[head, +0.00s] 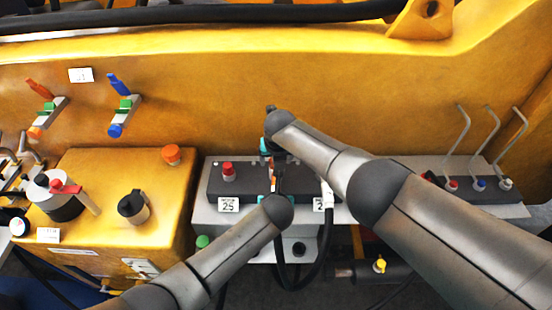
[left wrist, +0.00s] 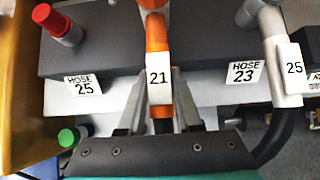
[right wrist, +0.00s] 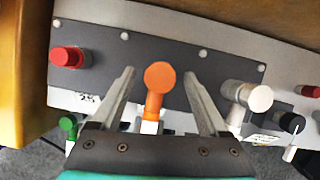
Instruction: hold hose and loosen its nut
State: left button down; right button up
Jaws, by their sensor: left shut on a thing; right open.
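An orange hose end (left wrist: 157,35) with a white tag 21 (left wrist: 159,77) stands at the dark manifold block (left wrist: 110,40), between the plates HOSE 25 and HOSE 23. My left gripper (left wrist: 160,108) is shut on this hose below the tag. My right gripper (right wrist: 160,78) is open, its fingers on either side of the orange round top (right wrist: 160,76), with gaps visible on both sides. In the head view both grippers meet at the block, left (head: 279,182) below and right (head: 272,146) above. The arms hide much of the fitting, and I cannot make out the nut clearly.
A white hose end (left wrist: 271,22) tagged 25 stands to the right, at the HOSE 23 plate. A red cap (head: 229,171) is to the left and a green cap (head: 203,241) lower left. The yellow box (head: 110,170) and yellow wall (head: 200,110) bound the space.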

grip_shut()
dwell(0.7)
